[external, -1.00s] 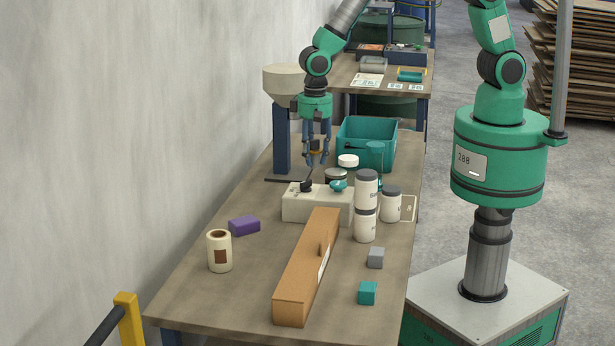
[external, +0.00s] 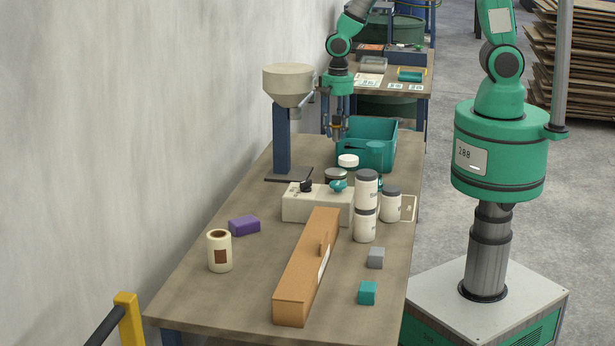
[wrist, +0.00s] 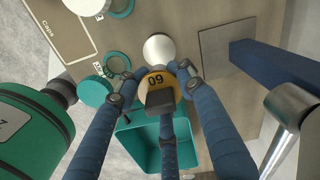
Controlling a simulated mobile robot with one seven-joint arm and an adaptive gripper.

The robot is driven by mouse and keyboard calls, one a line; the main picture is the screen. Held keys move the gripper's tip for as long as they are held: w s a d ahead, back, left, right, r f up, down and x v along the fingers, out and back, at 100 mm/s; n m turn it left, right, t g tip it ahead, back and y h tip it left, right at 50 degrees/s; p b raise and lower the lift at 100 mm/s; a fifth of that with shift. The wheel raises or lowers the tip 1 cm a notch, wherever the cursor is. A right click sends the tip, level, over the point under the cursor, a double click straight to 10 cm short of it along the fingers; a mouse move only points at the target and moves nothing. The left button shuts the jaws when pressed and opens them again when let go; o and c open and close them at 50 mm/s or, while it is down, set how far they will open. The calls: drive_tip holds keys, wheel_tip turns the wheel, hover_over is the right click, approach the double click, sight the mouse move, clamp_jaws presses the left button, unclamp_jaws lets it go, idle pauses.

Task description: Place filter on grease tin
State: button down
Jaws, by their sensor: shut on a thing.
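My three-fingered gripper (external: 336,132) hangs in the air by the left side of the teal bin, fingers pointing down. A short dark-topped tin (external: 336,175) stands just in front of that. I cannot tell which one is the grease tin.
The teal bin (external: 381,157) stands right of my gripper, the hopper stand (external: 282,140) to its left. A cream machine (external: 312,205), white jars (external: 366,190) and a long cardboard box (external: 300,276) are nearer.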

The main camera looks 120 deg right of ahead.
sight(336, 141)
drive_tip(key=shift+f+b, duration=0.5)
drive_tip(key=shift+f, duration=2.6)
drive_tip(key=shift+f+b, duration=0.3)
drive_tip(key=shift+f, duration=1.6)
drive_tip(key=shift+f, duration=0.15)
drive_tip(key=c, duration=1.1)
unclamp_jaws()
wheel_tip(336, 141, up, 12)
drive_tip(key=shift+r+p, duration=0.15)
drive_tip(key=shift+p, duration=0.8)
